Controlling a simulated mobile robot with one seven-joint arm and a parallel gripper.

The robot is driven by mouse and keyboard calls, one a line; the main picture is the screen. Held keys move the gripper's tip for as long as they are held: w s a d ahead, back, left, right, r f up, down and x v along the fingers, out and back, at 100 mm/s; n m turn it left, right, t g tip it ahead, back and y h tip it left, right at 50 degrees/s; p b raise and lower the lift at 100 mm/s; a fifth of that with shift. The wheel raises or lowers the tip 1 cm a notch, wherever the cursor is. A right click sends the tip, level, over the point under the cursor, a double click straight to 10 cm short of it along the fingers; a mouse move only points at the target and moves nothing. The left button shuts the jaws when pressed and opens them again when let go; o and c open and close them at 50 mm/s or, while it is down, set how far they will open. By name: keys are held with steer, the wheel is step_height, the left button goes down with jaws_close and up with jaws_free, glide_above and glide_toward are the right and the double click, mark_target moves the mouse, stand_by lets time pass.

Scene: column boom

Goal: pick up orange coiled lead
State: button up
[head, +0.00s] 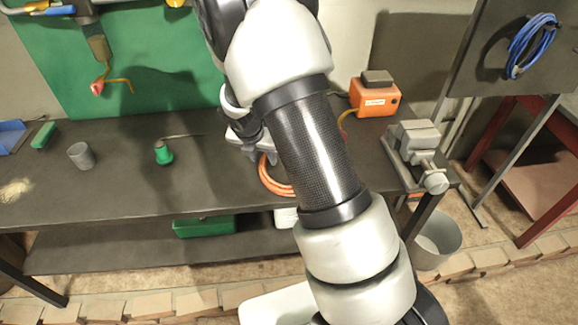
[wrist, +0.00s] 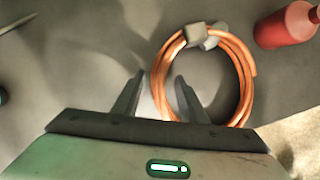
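The orange coiled lead (wrist: 245,70) lies on the dark workbench in the wrist view, a ring of several turns with a grey plug (wrist: 196,36) at its far side. In the head view only its left part (head: 268,178) shows; my arm hides the rest. My gripper (wrist: 156,80) is open, with its two dark fingers apart. The right finger overlaps the coil's near left part in the picture. The left finger is outside the coil, to its left. Nothing is held between the fingers. I cannot tell the height of the fingertips above the coil. In the head view my gripper (head: 262,155) is partly behind my arm.
On the bench (head: 115,190) are a grey cup (head: 81,155), a green-based tool (head: 163,153), an orange box (head: 374,97) and a grey vise (head: 415,143). A red bottle (wrist: 287,25) lies right of the coil. The bench's front edge is close to the coil.

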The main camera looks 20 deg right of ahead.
jaws_close()
step_height(320, 180, up, 10)
steer(key=p, duration=0.1)
stand_by(0.6)
